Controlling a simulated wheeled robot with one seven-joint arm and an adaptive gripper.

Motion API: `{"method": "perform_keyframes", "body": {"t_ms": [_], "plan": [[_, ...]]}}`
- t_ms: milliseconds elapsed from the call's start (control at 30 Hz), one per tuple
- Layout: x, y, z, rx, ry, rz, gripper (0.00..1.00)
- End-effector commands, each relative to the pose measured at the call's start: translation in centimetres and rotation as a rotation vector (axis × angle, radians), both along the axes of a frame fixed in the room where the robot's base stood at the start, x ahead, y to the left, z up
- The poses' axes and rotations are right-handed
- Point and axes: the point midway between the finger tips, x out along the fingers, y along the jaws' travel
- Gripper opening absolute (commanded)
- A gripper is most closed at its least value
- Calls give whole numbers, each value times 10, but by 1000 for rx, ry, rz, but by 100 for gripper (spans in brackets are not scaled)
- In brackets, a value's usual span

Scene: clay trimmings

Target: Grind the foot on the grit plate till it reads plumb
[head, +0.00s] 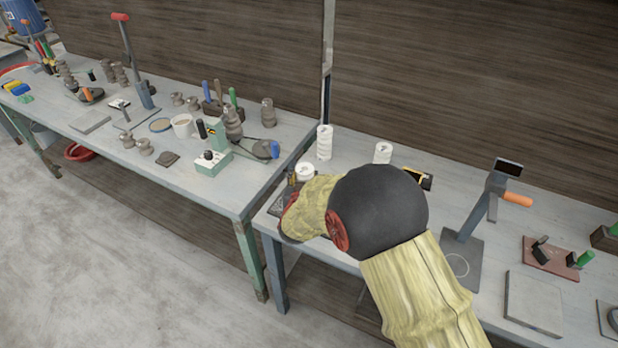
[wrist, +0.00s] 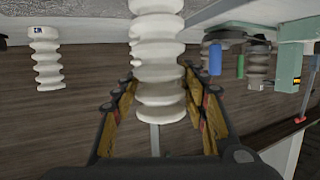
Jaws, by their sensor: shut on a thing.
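My gripper (wrist: 160,105) is shut on a white ribbed ceramic piece (wrist: 158,60), with its fingers on either side of the ribs in the wrist view. The top of the held piece (head: 305,171) shows beside my gripper (head: 293,183) in the head view. A dark speckled plate (head: 281,206), likely the grit plate, lies beneath the gripper at the near left corner of the right table. My arm covers part of it. The piece's foot is hidden in the head view, so I cannot tell whether it touches the plate. No plumb reading is legible.
Two white ribbed pieces (head: 324,143) (head: 383,153) stand behind my arm. A yellow-and-black device (head: 426,181) is partly hidden by it. An upright stand with an orange handle (head: 518,199) is to the right. The left table (head: 225,195) holds tools and brown ribbed pieces.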

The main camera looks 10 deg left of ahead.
Motion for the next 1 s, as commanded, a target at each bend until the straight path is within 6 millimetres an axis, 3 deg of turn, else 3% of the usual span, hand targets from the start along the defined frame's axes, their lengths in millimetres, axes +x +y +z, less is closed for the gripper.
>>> {"method": "perform_keyframes", "body": {"t_ms": [267,1000], "plan": [[2,8,-1,0,3,1,0],[-8,-22,3,1,-2,-1,0]]}}
